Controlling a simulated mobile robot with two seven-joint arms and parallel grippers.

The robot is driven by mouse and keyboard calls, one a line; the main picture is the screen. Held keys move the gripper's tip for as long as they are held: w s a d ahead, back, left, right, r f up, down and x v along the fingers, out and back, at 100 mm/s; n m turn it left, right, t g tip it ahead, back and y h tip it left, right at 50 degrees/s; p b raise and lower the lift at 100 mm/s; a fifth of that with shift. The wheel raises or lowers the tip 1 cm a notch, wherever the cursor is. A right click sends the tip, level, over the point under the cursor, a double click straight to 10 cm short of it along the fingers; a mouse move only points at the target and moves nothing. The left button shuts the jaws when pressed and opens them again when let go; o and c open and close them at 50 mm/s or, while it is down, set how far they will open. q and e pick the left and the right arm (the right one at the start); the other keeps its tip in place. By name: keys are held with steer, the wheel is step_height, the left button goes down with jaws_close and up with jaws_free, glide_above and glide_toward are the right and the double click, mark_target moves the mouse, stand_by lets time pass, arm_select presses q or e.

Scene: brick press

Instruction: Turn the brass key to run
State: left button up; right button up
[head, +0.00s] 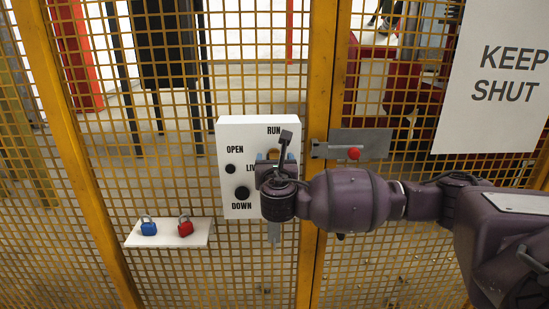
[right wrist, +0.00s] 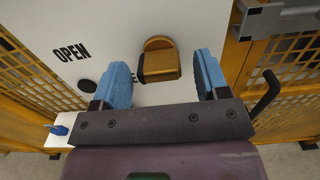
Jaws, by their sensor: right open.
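The brass key (right wrist: 159,60) sticks out of the white control panel (head: 232,190), with a rounded head against the panel and a blocky bow. In the head view only a little brass (head: 273,154) shows behind my right gripper (head: 269,157). In the right wrist view my right gripper (right wrist: 163,82) is open, its two blue fingers apart, one on each side of the key. Neither finger visibly touches it. The panel reads RUN at the top, OPEN and DOWN at the left; another word is partly covered. My left gripper is not in view.
The panel hangs on a yellow mesh fence beside a yellow post (head: 316,100). A white shelf (head: 200,238) holds a blue padlock (head: 148,228) and a red padlock (head: 185,228).

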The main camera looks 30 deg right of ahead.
steer(key=shift+x, duration=0.8)
steer(key=c, duration=0.9)
